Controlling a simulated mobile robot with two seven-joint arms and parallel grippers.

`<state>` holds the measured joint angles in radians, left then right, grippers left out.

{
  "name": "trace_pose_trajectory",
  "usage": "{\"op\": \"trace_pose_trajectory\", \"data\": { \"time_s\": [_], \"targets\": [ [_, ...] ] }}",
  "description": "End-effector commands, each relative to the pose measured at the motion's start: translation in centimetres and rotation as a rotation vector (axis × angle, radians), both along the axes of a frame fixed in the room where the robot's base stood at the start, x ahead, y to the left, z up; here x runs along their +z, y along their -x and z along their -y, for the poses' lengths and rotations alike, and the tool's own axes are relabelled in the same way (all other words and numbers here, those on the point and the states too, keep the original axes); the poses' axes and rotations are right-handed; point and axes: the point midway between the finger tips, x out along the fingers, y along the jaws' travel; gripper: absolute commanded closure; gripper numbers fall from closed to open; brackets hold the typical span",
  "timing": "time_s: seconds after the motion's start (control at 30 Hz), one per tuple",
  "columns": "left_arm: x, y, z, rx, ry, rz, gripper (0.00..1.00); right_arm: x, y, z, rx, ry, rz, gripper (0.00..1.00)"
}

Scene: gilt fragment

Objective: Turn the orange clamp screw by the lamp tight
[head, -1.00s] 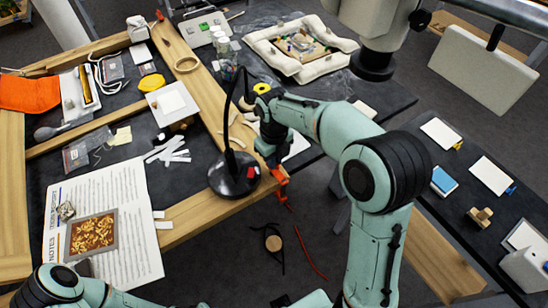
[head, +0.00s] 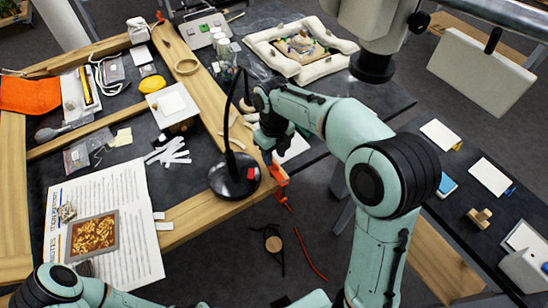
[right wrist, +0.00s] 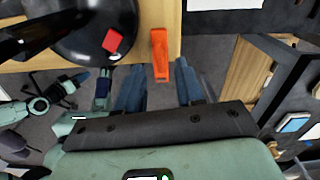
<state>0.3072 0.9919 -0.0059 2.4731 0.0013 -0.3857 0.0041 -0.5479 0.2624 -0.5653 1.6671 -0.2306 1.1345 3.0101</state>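The orange clamp (head: 279,180) sits at the right edge of the wooden frame, just right of the black lamp's round base (head: 226,183). In the right wrist view the clamp's orange bar (right wrist: 160,58) stands in the gap ahead of my right fingertips. My right gripper (head: 268,155) is just above the clamp in the head view. Its two blue-grey fingers (right wrist: 158,78) are spread, one on each side of the bar's line, with no visible contact. The screw itself is not clearly distinguishable.
The lamp's base (right wrist: 90,28) and dark arm are close left of my right fingers. A printed sheet (head: 135,205) with a gilt piece (head: 93,235) lies left. White strips (head: 168,152) lie near the lamp. Below the clamp is open floor with a red cable (head: 308,258).

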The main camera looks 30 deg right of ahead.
Motion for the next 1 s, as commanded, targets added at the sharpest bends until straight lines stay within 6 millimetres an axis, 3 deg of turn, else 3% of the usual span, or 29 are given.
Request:
{"op": "trace_pose_trajectory", "data": {
  "time_s": [0.03,0.2,0.4,0.6,1.0],
  "targets": [
    [0.4,-0.3,0.0,0.000,0.000,0.003,0.57,1.5,-0.2,-0.1,0.002,-0.002,0.008,0.63],
    [1.0,-0.8,0.0,0.000,0.000,0.009,0.57,5.5,-0.2,-0.1,0.002,-0.002,0.008,0.63],
    [1.4,-1.2,0.0,0.001,-0.001,0.014,0.57,8.8,-0.1,-0.1,0.002,0.000,0.005,0.63],
    [1.6,-1.4,0.0,0.000,0.000,0.016,0.57,10.1,0.0,0.0,0.000,0.000,0.002,0.63],
    [1.6,-1.3,0.0,0.000,0.000,0.016,0.57,10.1,0.0,0.0,0.000,0.000,0.001,0.63]
  ]
}}
